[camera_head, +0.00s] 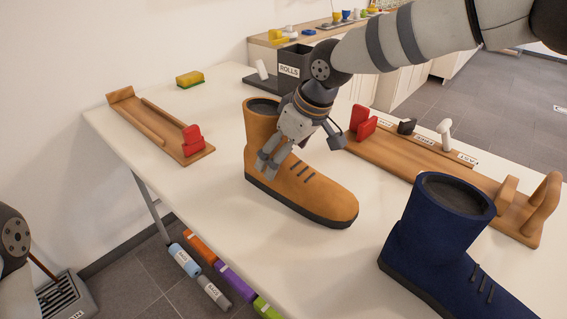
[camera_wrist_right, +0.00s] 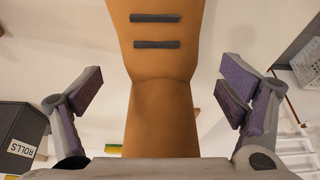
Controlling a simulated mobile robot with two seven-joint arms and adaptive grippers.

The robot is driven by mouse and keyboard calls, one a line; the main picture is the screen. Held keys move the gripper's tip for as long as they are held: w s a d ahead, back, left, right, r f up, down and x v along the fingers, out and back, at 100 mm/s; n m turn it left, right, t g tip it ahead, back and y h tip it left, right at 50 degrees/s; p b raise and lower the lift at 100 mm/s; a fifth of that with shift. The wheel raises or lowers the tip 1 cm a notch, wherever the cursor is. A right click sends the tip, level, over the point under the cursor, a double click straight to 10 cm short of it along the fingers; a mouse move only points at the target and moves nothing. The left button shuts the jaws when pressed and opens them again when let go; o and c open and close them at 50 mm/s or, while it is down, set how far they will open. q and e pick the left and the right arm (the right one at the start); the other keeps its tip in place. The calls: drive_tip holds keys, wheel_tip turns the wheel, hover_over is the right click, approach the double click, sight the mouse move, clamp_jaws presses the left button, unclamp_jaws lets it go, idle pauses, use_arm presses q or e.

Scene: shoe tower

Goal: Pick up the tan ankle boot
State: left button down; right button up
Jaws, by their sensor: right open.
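The tan ankle boot (camera_head: 306,190) stands upright on the white table, its toe pointing to the lower right. My right gripper (camera_head: 268,166) is at the boot's ankle, pointing down. In the right wrist view the boot (camera_wrist_right: 160,100) runs between the two open fingers (camera_wrist_right: 162,95), with a gap visible on each side. The gripper hides part of the boot's shaft in the head view. My left gripper is not in view; only part of what looks like my left arm shows at the left edge.
A navy boot (camera_head: 440,240) stands at the lower right. A wooden rack (camera_head: 400,160) with small items lies behind, and a wooden tray (camera_head: 150,125) with a red block lies at the left. A yellow sponge (camera_head: 190,79) and a dark ROLLS box (camera_head: 293,58) are at the back.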

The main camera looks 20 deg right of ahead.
drive_tip(key=shift+r, duration=0.15)
drive_tip(key=c, duration=1.8)
